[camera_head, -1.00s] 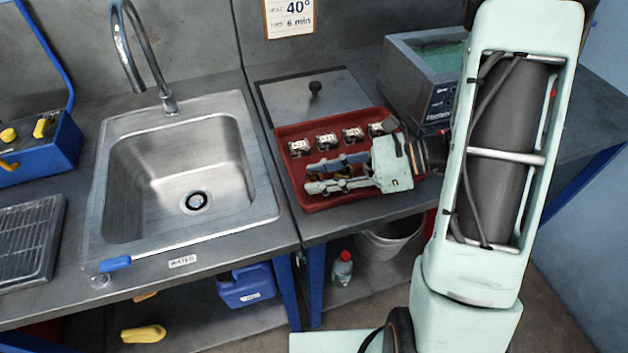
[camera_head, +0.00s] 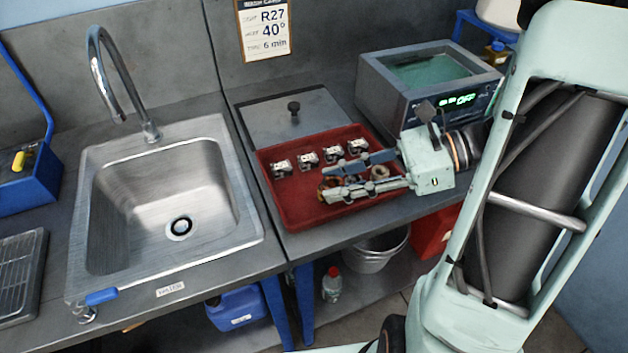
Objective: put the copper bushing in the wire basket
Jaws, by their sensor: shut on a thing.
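A copper-coloured ring, the copper bushing (camera_head: 328,184), shows between the fingertips of my gripper (camera_head: 327,184). My gripper is shut on it, over the red tray (camera_head: 294,217). The fingers hide part of it, and I cannot tell whether it is clear of the tray floor. A duller ring (camera_head: 380,173) shows between the fingers nearer the palm. I cannot make out a wire basket in this view.
Several small metal blocks (camera_head: 307,159) stand in a row in the tray. Behind are a flat lid with a black knob (camera_head: 293,107) and a bath unit (camera_head: 430,80) with a green display. A steel sink (camera_head: 165,190) lies left.

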